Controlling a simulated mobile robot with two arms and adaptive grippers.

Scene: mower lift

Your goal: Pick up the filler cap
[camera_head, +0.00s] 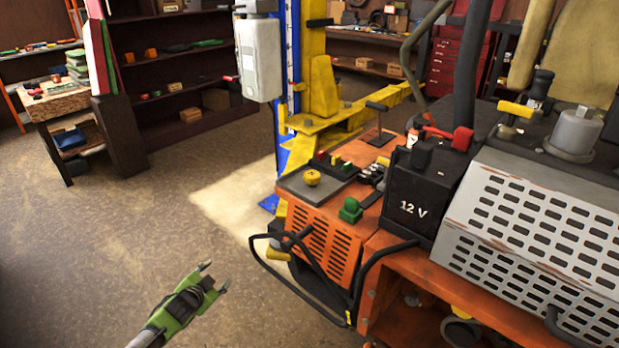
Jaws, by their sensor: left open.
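Two cap-like parts sit on top of the orange mower (320,243): a small round yellow knob-like cap (312,177) on a grey tray, and a green one (351,210) at the near edge beside it. I cannot tell for certain which is the filler cap. My left gripper (217,278), green and black, is open and empty. It is over the floor at the lower left, well apart from the mower and lower in the picture than both caps. My right gripper is not in view.
A black 12 V battery (424,192) and a perforated grey cover (540,245) are right of the caps. A black bar guard (290,270) sticks out at the mower's front. A yellow and blue lift post (313,60) stands behind. The floor at left is clear.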

